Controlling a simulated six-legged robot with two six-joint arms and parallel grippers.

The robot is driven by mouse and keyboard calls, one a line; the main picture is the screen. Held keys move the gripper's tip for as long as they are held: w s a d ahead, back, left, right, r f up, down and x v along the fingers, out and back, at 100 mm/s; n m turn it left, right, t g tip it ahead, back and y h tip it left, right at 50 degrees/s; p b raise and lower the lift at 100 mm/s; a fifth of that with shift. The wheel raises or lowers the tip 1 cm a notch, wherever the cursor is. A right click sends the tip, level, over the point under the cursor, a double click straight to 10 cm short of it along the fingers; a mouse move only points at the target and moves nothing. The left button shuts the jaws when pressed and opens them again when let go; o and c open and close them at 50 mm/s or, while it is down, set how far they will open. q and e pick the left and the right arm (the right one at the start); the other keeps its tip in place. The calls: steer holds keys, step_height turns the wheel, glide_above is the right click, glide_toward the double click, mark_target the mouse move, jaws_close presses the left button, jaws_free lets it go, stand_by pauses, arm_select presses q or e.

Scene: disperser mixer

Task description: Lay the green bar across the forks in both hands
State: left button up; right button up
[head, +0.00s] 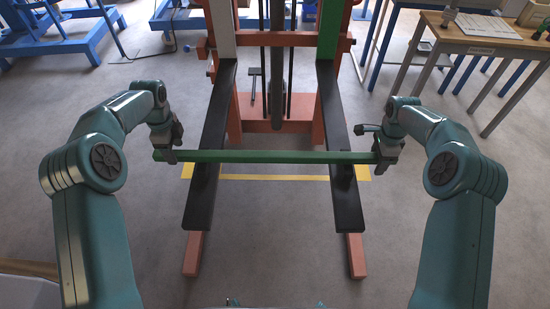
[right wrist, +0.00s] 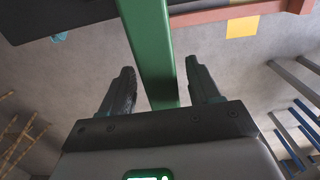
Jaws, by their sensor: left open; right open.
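The green bar (head: 265,157) lies level across both black forks, the left fork (head: 209,150) and the right fork (head: 342,170). Its ends stick out past the forks on both sides. My left gripper (head: 168,152) is open at the bar's left end. My right gripper (head: 382,154) is open at the bar's right end. In the right wrist view the green bar (right wrist: 150,50) runs between the two spread fingers of my right gripper (right wrist: 160,88), with gaps on both sides. Whether the bar presses fully on the forks is hard to see.
The red stacker frame (head: 272,110) with its mast stands behind the forks. Yellow tape (head: 265,177) marks the floor under the bar. A wooden table (head: 490,45) is at the back right, blue frames (head: 60,40) at the back left.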

arm_select(q)
step_height(320, 180, up, 8)
steer(key=shift+f, duration=0.25)
arm_select(e)
steer(key=shift+r, duration=0.25)
arm_select(q)
steer(key=shift+r, duration=0.15)
arm_select(e)
step_height(320, 180, up, 12)
steer(key=shift+f, duration=0.25)
